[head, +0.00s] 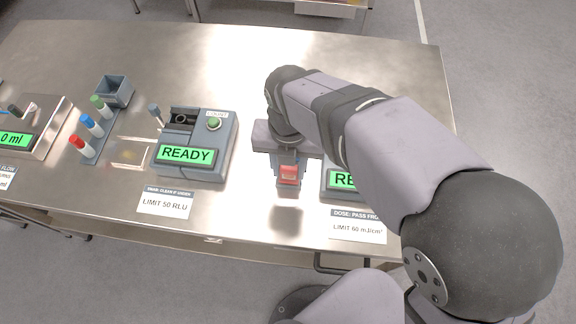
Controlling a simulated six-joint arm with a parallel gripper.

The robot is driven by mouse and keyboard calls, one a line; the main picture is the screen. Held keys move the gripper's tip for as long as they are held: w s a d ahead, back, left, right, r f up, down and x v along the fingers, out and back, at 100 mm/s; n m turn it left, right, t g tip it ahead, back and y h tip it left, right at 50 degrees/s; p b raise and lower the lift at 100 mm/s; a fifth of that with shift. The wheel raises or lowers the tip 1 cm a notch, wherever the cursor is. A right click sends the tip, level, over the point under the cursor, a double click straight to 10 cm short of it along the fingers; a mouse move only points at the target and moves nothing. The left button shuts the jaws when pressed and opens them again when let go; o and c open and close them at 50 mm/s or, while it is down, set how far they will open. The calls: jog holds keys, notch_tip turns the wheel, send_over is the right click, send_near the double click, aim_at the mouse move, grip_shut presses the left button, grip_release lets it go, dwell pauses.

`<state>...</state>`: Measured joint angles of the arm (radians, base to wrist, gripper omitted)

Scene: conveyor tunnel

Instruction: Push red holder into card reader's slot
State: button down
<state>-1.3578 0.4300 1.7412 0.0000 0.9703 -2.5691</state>
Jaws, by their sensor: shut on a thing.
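The red holder (289,173) is a small red piece at the end of my gripper (288,184). My gripper is shut on it and points toward the front edge of the table. A dark shadow lies on the table just in front of it, so the holder looks raised above the surface. The device with a green display (343,180) behind the "DOSE" label is just right of my gripper and looks like the card reader. My arm covers much of it, and its slot cannot be made out.
A grey "READY" device (197,145) with a green button stands left of my gripper. Further left are a rack of red, blue and green pens (90,122), a small open box (115,91) and a "0 ml" device (35,125). The table's back middle is clear.

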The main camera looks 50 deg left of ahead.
jog(key=shift+r+p, duration=1.4)
jog(key=shift+r, duration=0.1)
jog(key=shift+r+p, duration=0.5)
jog(key=shift+p, duration=0.15)
